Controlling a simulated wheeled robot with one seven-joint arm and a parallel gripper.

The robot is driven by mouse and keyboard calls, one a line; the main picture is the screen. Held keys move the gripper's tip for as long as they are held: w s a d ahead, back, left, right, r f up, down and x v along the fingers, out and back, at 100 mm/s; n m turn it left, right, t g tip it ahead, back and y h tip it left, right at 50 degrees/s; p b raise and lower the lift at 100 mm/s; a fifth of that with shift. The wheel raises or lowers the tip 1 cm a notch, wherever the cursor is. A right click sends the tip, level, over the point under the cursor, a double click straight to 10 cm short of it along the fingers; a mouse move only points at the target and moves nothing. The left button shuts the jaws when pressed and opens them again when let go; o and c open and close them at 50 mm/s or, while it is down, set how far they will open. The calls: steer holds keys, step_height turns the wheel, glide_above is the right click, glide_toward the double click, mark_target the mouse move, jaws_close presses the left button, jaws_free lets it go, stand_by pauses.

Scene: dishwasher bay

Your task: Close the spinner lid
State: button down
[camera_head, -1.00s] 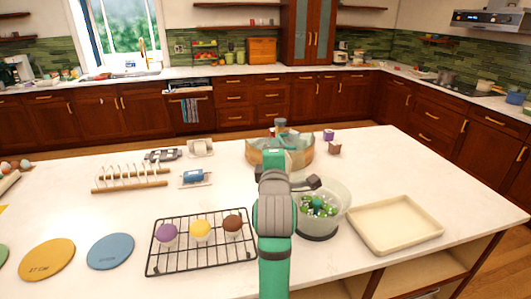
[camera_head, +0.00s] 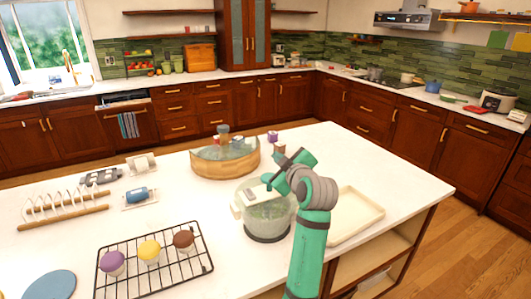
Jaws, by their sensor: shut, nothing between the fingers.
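The salad spinner (camera_head: 266,222) stands on the white counter, a clear bowl on a dark base with pale green contents. A pale lid (camera_head: 254,194) appears to lie across its top, with a white block at its left side; my gripper partly hides it, and I cannot tell whether it is fully seated. My gripper (camera_head: 271,182) is shut and empty, just above the back of the spinner's top. I cannot tell whether it touches the lid.
A cream tray (camera_head: 347,226) lies right of the spinner. A wooden-sided round basin (camera_head: 226,165) stands behind it. A black wire rack (camera_head: 197,270) with cupcakes lies at front left. A wooden dish rack (camera_head: 62,217) is farther left.

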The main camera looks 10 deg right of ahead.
steer(key=d+f+m, duration=0.1)
steer(key=f, duration=0.1)
steer(key=d+f+m+y, duration=0.1)
steer(key=d+f, duration=0.1)
steer(key=w+d+f+m, duration=0.1)
steer(key=f, duration=0.2)
steer(key=shift+d+m+g, duration=0.15)
steer(key=shift+m+g, duration=0.15)
steer(key=shift+g, duration=0.1)
steer(key=shift+d+f+m+y, duration=0.2)
steer(key=shift+d+f+m, duration=0.1)
steer(key=shift+f, duration=0.3)
steer(key=shift+d+f+m+y, duration=0.2)
steer(key=shift+d+f+m, duration=0.1)
steer(key=shift+f, duration=0.3)
steer(key=shift+f, duration=0.1)
